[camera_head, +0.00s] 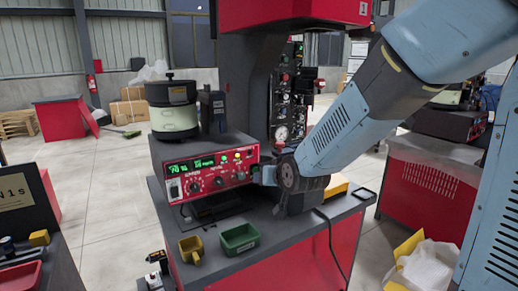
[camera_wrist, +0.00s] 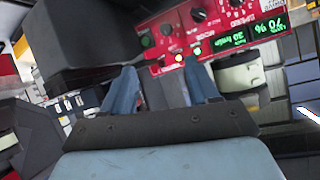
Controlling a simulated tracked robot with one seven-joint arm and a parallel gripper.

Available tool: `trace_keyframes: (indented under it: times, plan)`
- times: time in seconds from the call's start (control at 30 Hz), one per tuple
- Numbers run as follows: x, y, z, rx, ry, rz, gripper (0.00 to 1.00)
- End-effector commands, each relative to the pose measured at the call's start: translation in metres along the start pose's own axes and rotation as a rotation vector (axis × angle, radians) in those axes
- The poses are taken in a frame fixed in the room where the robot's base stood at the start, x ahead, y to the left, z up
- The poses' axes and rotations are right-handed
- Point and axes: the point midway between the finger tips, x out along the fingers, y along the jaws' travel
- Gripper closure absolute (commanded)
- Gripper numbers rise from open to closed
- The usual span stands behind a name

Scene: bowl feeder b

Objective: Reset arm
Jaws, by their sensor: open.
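My arm (camera_head: 345,125) reaches in from the upper right in the head view, with its wrist bent down over the workbench at the right end of the red control panel (camera_head: 215,178). My gripper (camera_head: 268,175) points left there and is mostly hidden by the wrist; only a small blue part shows. In the wrist view my gripper (camera_wrist: 162,88) has its two blue fingers spread apart with nothing between them. The control panel (camera_wrist: 215,30) lies just beyond the fingertips, upside down in that view. I cannot tell whether a finger touches it.
The bowl feeder (camera_head: 173,118) stands on the control box. A green bin (camera_head: 240,240) and a yellow scoop-like bin (camera_head: 191,249) sit at the bench front. A dark press column with gauges (camera_head: 284,130) rises behind my wrist. A cable hangs over the bench front. Open floor lies left.

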Motion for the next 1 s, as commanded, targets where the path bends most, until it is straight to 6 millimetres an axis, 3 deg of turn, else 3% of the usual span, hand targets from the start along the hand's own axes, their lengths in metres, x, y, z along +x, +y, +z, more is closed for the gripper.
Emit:
trace_keyframes:
  times: [0.2, 0.5, 0.8, 1.0]
  plan:
    - [-0.059, 0.039, -0.009, -0.018, -0.105, 0.097, 0.4]
    - [-0.151, 0.083, 0.0, -0.005, -0.268, 0.213, 0.4]
    - [-0.25, 0.109, 0.028, 0.043, -0.431, 0.295, 0.4]
    - [-0.294, 0.114, 0.047, 0.072, -0.508, 0.318, 0.4]
